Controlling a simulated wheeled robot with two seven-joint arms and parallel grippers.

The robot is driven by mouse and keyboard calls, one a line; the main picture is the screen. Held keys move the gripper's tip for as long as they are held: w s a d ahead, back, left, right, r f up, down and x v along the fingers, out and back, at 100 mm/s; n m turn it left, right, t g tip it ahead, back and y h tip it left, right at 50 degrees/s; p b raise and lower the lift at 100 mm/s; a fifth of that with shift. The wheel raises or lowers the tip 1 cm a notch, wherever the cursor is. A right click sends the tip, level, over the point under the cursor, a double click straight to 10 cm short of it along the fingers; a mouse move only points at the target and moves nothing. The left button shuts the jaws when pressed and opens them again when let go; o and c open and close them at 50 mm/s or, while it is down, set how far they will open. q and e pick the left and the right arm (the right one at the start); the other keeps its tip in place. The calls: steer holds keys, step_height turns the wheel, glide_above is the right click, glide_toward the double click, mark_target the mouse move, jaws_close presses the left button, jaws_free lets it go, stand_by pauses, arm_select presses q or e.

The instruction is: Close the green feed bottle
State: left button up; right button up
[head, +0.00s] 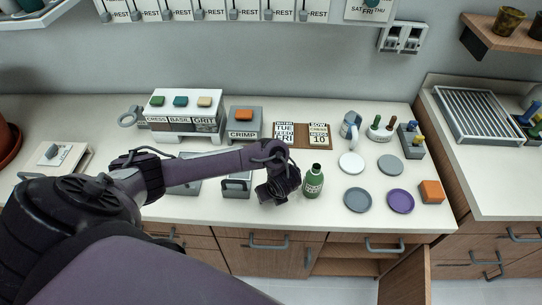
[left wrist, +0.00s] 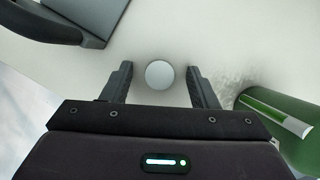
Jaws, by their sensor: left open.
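The green feed bottle (head: 313,182) stands upright on the counter near its front edge, with a pale label. Its green side also shows at the right in the left wrist view (left wrist: 275,125). My left gripper (head: 276,194) is just left of the bottle, pointing down at the counter. In the left wrist view its two fingers (left wrist: 160,88) are open, one on each side of a small round pale thing (left wrist: 159,74), perhaps the bottle's cap. I see no contact with it. The head view hides this thing behind the gripper. My right gripper is not in view.
Right of the bottle lie a white disc (head: 351,163), grey discs (head: 390,166) (head: 357,199), a purple disc (head: 400,201) and an orange block (head: 432,191). A grey handled box (head: 237,186) stands left of the gripper. A cabinet door (head: 405,280) hangs open below.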

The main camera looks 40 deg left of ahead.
arm_select(q)
steer(key=shift+c, duration=0.4)
steer(key=c, duration=1)
steer(key=shift+o, duration=0.2)
